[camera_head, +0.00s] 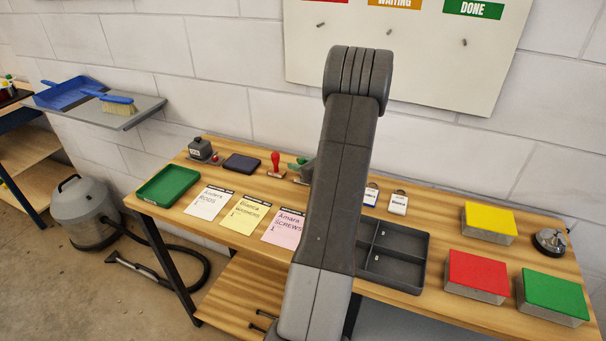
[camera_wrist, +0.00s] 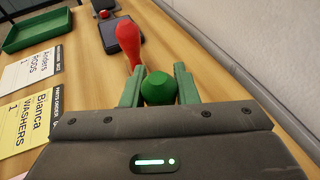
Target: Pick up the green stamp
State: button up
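The green stamp (camera_wrist: 158,88) shows in the wrist view as a rounded green knob between the two green fingers of my gripper (camera_wrist: 160,78). The fingers lie close along both sides of the knob. Whether they press on it is unclear. The stamp's lower part is hidden by my gripper body. In the head view the green stamp (camera_head: 293,166) shows only in part, at the back of the bench, with my gripper (camera_head: 305,170) at it, partly behind my arm. A red stamp (camera_head: 276,163) stands upright just left of it, also in the wrist view (camera_wrist: 130,45).
A dark ink pad (camera_head: 241,163), a small dark device (camera_head: 200,150) and a green tray (camera_head: 168,186) lie further left. Cards (camera_head: 246,212) lie in front. A black divided tray (camera_head: 405,258) and coloured boxes (camera_head: 478,272) stand right. The wall is close behind.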

jog(key=c, duration=0.4)
jog(key=shift+r, duration=0.15)
jog(key=shift+c, duration=0.2)
